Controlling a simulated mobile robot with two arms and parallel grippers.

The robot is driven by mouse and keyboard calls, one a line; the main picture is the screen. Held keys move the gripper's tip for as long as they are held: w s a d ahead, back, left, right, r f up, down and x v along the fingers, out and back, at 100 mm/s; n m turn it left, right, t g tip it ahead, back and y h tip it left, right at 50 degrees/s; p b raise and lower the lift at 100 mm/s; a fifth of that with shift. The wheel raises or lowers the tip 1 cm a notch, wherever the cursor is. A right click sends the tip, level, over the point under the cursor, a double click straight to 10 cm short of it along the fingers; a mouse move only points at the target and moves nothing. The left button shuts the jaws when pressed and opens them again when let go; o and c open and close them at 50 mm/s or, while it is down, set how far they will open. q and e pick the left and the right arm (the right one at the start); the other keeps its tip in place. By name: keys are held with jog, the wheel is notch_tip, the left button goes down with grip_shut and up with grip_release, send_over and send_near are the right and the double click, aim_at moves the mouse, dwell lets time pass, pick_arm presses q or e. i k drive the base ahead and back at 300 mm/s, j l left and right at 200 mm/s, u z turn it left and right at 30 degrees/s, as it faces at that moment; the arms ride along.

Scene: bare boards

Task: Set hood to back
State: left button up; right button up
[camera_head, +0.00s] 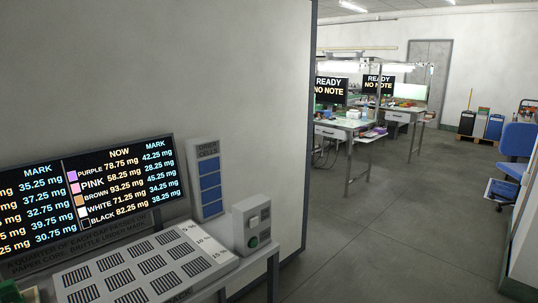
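I cannot pick out anything that is clearly a hood in the head view. A grey control box (252,226) with a green round button and a small switch-like part stands at the right end of the near bench. Neither of my grippers shows in this view.
The near bench holds a pale slotted board (150,267) with percent labels, a dark screen (110,198) of mg readings and a drier cells panel (208,180). Benches with READY screens (331,89) stand beyond the wall's edge. A blue chair (517,140) is at right. The middle floor is clear.

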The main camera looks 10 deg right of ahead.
aim_at(327, 113)
jog(key=i+l+z, duration=0.3)
jog(key=z, duration=0.2)
jog(key=i+l+z, duration=0.15)
jog(key=i+z, duration=0.65)
jog(key=z, duration=0.15)
jog(key=i+l+z, duration=0.1)
jog(key=i+z, duration=0.2)
jog(key=i, duration=1.05)
jog(key=i+j+u, duration=0.2)
jog(key=i, duration=0.45)
jog(key=i+u, duration=0.25)
jog(key=i, duration=0.45)
jog(key=i+l+u, duration=0.2)
jog(key=i, duration=0.45)
jog(key=i+l+u, duration=0.2)
jog(key=i, duration=0.45)
